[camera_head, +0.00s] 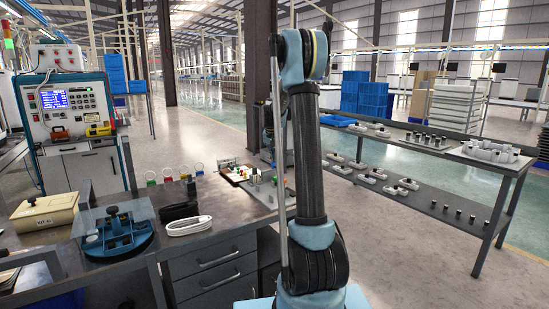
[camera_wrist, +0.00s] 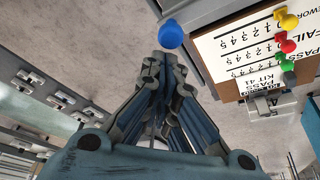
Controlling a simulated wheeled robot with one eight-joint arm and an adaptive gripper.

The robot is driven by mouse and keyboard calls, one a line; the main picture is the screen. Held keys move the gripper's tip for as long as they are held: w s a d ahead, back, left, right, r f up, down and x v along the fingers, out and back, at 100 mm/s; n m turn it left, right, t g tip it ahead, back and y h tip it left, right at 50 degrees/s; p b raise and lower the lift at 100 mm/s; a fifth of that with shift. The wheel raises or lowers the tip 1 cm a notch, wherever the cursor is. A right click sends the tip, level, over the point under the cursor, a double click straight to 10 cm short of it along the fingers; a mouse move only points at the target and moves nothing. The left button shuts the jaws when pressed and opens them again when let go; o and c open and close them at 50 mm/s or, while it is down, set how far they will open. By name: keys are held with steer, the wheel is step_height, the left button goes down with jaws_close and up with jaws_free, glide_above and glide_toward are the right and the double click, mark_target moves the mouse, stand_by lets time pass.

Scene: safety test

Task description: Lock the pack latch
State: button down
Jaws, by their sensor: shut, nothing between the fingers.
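My gripper (camera_wrist: 160,65) is in the wrist view, its two fingers together and empty. In the head view I cannot make it out behind my arm. Beside the fingers in the wrist view is a board (camera_wrist: 236,50) with upside-down PASS, FAIL and number marks, and yellow, red and green knobs at its edge. A small grey part (camera_wrist: 268,103) marked PASS KIT 41 sits below the board. A round blue knob (camera_wrist: 171,34) shows just past the fingertips, apart from them in the picture. A tan box (camera_head: 45,212) with a KIT label stands at the left in the head view. I cannot identify the pack latch for certain.
The dark bench (camera_head: 235,208) carries a blue fixture (camera_head: 118,243) with a clear plate, a white coiled cable (camera_head: 189,226) and a black item (camera_head: 179,211). A test panel (camera_head: 65,103) stands behind. Shelves with parts (camera_head: 450,150) stand right, across open floor.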

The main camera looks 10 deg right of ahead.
stand_by(0.3)
steer(key=a, duration=0.1)
steer(key=s+a, duration=0.1)
steer(key=a, duration=0.1)
steer(key=shift+s+a, duration=0.1)
steer(key=shift+s, duration=0.15)
steer(key=shift+w, duration=0.1)
step_height(320, 180, up, 10)
steer(key=shift+w, duration=0.2)
stand_by(0.7)
steer(key=shift+s, duration=0.1)
